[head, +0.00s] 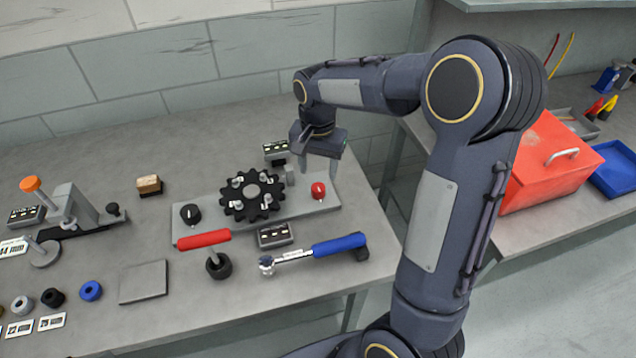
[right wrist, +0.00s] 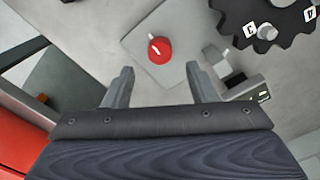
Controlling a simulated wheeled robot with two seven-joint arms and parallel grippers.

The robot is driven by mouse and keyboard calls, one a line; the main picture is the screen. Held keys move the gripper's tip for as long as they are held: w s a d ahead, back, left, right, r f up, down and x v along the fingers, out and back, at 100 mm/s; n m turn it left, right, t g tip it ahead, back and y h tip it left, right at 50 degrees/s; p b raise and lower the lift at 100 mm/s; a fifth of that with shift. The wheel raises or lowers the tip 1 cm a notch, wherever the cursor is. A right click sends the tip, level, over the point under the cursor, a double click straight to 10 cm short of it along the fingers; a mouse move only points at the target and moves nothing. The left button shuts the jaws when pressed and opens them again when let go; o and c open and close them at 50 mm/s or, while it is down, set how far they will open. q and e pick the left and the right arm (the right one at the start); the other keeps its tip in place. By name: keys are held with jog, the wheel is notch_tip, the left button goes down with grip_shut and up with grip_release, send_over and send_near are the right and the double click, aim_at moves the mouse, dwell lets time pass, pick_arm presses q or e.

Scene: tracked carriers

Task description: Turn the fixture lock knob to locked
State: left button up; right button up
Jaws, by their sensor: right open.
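A red round knob (head: 318,190) with a white pointer line stands on the right end of a grey fixture plate (head: 240,222). It also shows in the right wrist view (right wrist: 160,49), just beyond and between my fingertips. A black knob (head: 190,214) with a white mark stands on the plate's left end. A black sprocket (head: 252,195) with lettered tags sits between them. I cannot tell which knob is the lock. My right gripper (head: 318,168) is open and empty, above the red knob and apart from it; it also shows in the right wrist view (right wrist: 160,74). My left gripper is out of view.
A red-handled tool (head: 205,239), a blue-handled wrench (head: 338,245) and a small display box (head: 274,235) lie in front of the plate. Another display box (head: 276,151) stands behind it. A red toolbox (head: 548,165) is on the right bench. A toggle clamp (head: 75,210) stands left.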

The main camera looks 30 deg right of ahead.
aim_at(318, 187)
notch_tip(318, 187, down, 7)
jog(key=shift+r, duration=0.2)
jog(key=c, duration=1)
